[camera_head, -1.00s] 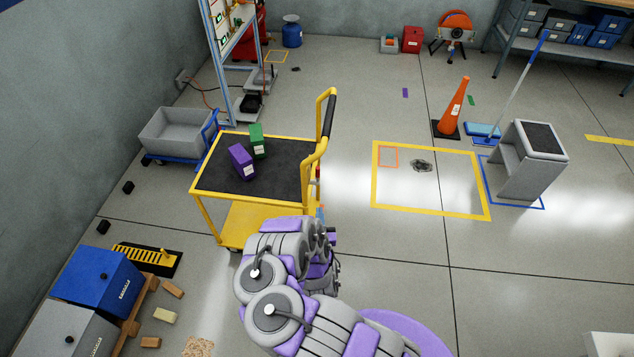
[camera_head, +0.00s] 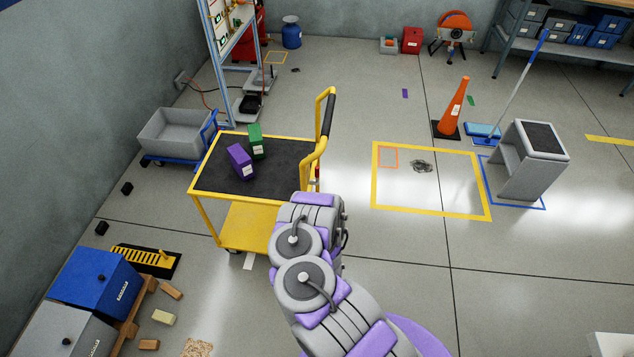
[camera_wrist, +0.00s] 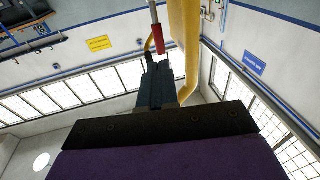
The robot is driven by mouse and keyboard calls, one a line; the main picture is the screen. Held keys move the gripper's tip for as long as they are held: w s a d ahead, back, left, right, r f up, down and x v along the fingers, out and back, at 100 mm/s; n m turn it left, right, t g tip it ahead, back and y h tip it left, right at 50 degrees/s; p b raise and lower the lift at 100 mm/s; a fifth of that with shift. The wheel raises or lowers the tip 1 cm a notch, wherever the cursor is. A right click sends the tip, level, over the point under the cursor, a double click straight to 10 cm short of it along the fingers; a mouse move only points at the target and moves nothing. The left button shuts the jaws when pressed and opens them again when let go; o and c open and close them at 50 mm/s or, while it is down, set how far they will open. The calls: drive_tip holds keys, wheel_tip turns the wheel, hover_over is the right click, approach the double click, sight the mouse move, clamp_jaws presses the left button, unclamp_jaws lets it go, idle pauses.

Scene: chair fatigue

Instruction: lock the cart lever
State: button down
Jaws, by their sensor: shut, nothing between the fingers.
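The yellow cart (camera_head: 215,187) stands left of centre in the head view, with a dark top deck and an upright handle (camera_head: 328,130) on its right side. A small red part (camera_head: 318,173), apparently the lever, shows below the handle. In the wrist view, a red-gripped lever on a grey rod (camera_wrist: 158,38) hangs just above my gripper (camera_wrist: 156,68), beside a yellow cart tube (camera_wrist: 185,45). My gripper is shut and empty, close below the red grip; I cannot tell whether they touch. In the head view my arm hides the gripper.
A purple box (camera_head: 240,162) and a green box (camera_head: 257,142) stand on the cart deck. A grey bin on a blue dolly (camera_head: 170,135) is behind left. Blue and grey cabinets (camera_head: 95,280) stand front left. Floor right of the cart is open around a yellow-outlined area (camera_head: 430,209).

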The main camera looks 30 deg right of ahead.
sight(318, 172)
drive_tip(key=b+x, duration=0.3)
drive_tip(key=x, duration=0.6)
drive_tip(key=shift+w+d+r, duration=0.1)
drive_tip(key=shift+w+d, duration=0.05)
drive_tip(key=shift+r, duration=0.1)
drive_tip(key=p, duration=0.1)
drive_tip(key=w+r+g+p, duration=0.1)
drive_tip(key=p, duration=0.1)
drive_tip(key=shift+d+r+y, duration=0.15)
drive_tip(key=shift+d+y, duration=0.1)
drive_tip(key=shift+y, duration=0.05)
drive_tip(key=shift+w+d+r+m+g+p, duration=0.1)
drive_tip(key=shift+w+d+m+g+p, duration=0.25)
drive_tip(key=shift+g+p, duration=0.5)
drive_tip(key=shift+w+d+g+y+p, duration=0.25)
drive_tip(key=shift+w+g+y+p, duration=0.2)
drive_tip(key=shift+g+y+p, duration=0.25)
